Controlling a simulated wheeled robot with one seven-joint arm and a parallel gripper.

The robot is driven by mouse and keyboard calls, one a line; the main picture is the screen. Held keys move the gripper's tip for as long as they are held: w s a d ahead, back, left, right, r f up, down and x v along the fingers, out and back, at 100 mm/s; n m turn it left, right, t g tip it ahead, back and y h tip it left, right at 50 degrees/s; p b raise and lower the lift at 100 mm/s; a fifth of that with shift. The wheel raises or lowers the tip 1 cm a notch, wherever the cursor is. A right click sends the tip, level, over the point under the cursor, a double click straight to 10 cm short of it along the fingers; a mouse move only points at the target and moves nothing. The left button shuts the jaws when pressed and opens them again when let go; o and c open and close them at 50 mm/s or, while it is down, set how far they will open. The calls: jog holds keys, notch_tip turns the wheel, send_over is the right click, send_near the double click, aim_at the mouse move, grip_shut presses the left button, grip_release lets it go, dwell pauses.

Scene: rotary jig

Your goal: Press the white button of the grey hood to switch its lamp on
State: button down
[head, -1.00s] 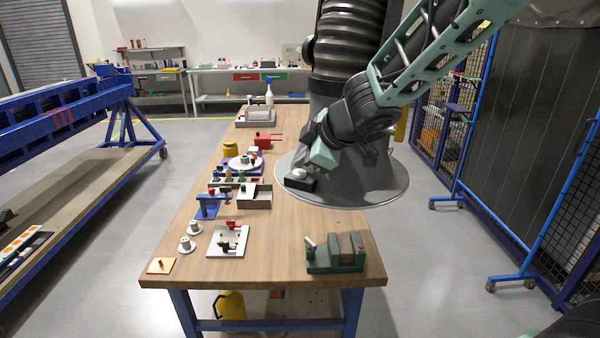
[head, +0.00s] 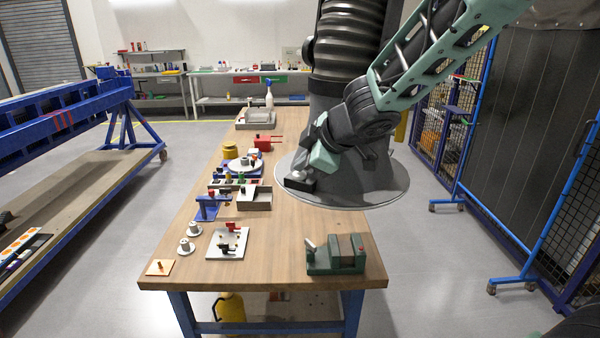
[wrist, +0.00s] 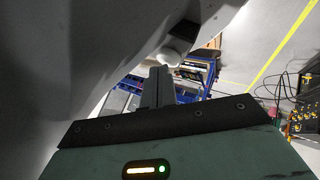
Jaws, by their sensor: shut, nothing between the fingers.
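The grey hood (head: 365,190) hangs over the right side of the bench as a wide cone under a black ribbed duct. A dark box (head: 300,185) on its near left rim carries the white button (head: 298,175). My gripper (wrist: 158,72) is shut and empty, and its fingertips are right at the white button (wrist: 171,58) in the wrist view. I cannot tell whether they touch it. In the head view my arm hangs in front of the hood, and the fingertips are hard to make out by the button. The lamp under the hood is hidden.
The wooden bench (head: 280,240) holds a green vise-like block (head: 336,256), a white plate with a clamp (head: 228,243), a grey tray (head: 256,200) and a blue stand (head: 207,206). Blue-framed screens stand at the right.

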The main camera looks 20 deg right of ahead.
aim_at(303, 174)
jog(key=shift+r+p, duration=0.9)
jog(key=shift+p, duration=0.15)
jog(key=shift+r, duration=0.1)
notch_tip(303, 174, up, 6)
jog(key=p, duration=0.6)
jog(key=s+a+f+m+g+h+b, duration=0.1)
jog(key=s+f+b, duration=0.3)
jog(key=s, duration=0.6)
jog(key=s+a+f+m+g+h+b, duration=0.1)
jog(key=s+a+f+m+g+b, duration=0.2)
jog(key=s+f, duration=0.5)
jog(key=s+a+f+m+g+h+b, duration=0.1)
jog(key=s+f, duration=0.5)
jog(key=s, duration=0.8)
jog(key=a+m+g+b, duration=0.1)
jog(key=a+g+b, duration=0.1)
jog(key=g+b, duration=0.1)
jog(key=shift+s+b, duration=0.25)
jog(key=shift+b, duration=0.05)
